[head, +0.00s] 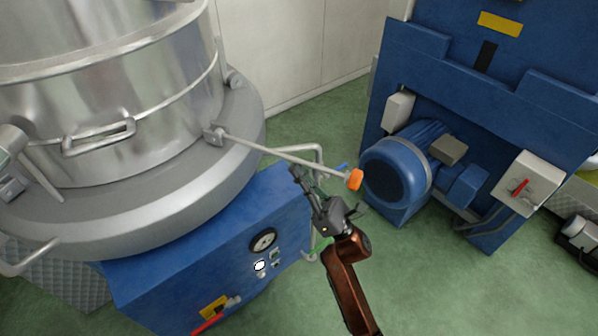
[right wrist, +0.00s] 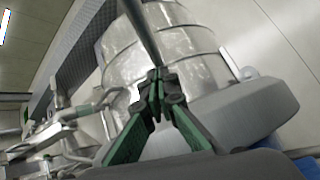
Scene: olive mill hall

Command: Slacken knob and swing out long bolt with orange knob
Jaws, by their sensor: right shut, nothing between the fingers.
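The long bolt (head: 275,153) is a thin metal rod with an orange knob (head: 355,180) on its outer end. In the head view it sticks out to the right from a bracket on the steel vessel's rim (head: 190,200), its knob clear of the vessel. My right gripper (head: 297,172) is shut and empty, its tips close to the rod, left of the knob; I cannot tell whether they touch. In the right wrist view the shut green fingers (right wrist: 157,78) meet near the lower end of a grey rod (right wrist: 143,35). The orange knob is not visible there. My left gripper is not in view.
The blue base (head: 210,250) with a gauge and switches stands under the vessel. A bent metal handle (head: 318,160) is behind my right gripper. A blue machine with a motor (head: 395,175) stands to the right. Green floor lies open at the lower right.

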